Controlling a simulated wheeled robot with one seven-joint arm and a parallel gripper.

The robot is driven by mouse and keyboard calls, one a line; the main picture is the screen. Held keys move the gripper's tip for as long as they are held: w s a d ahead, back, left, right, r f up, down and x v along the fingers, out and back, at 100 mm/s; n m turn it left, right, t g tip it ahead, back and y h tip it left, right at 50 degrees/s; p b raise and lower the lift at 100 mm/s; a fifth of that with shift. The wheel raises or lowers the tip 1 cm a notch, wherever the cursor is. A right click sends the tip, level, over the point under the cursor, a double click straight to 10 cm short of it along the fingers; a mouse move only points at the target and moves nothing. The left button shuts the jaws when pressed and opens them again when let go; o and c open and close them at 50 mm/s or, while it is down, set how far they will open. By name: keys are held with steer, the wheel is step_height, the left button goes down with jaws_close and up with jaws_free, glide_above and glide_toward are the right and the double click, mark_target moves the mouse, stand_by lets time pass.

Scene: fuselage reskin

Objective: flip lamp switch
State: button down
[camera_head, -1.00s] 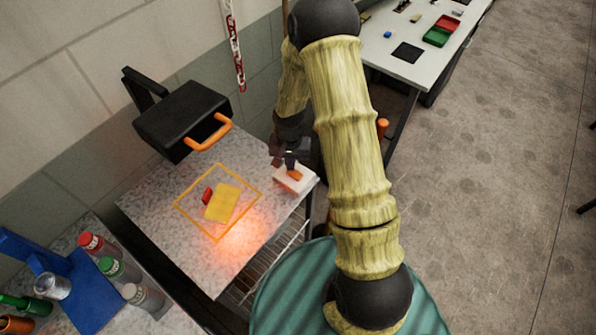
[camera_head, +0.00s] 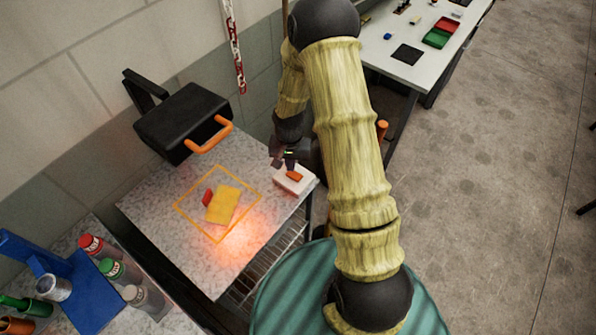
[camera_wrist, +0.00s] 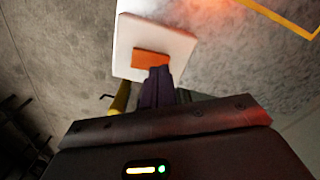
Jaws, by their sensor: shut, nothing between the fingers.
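The lamp switch (camera_head: 294,180) is a white box with an orange rocker, at the right edge of the speckled table. The orange rocker (camera_wrist: 150,59) shows large in the wrist view on the white box (camera_wrist: 180,42). My gripper (camera_head: 283,163) is at the switch's back edge, its fingers shut and empty. In the wrist view the fingertips (camera_wrist: 158,74) overlap the lower right edge of the rocker; whether they touch it I cannot tell. The black lamp (camera_head: 183,120) with an orange handle stands at the table's back left. An orange-red glow lies on the tabletop.
A yellow block (camera_head: 222,205) and a small red piece (camera_head: 207,197) lie inside an orange outlined square (camera_head: 183,209). Several bottles (camera_head: 112,268) stand at lower left. A second table (camera_head: 405,74) with trays is at upper right.

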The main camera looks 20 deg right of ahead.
step_height(320, 180, up, 6)
steer(key=p, duration=0.3)
steer(key=shift+f+p, duration=0.1)
steer(key=shift+p, duration=0.25)
stand_by(0.5)
steer(key=s+d+r+n+t+b, duration=0.1)
steer(key=s+r+n+b, duration=0.3)
steer(key=s+r, duration=1)
steer(key=shift+s+n+t+b, duration=0.3)
steer(key=shift+n+t+b, duration=0.15)
steer(key=shift+t, duration=0.35)
steer(key=shift+w+d, duration=0.15)
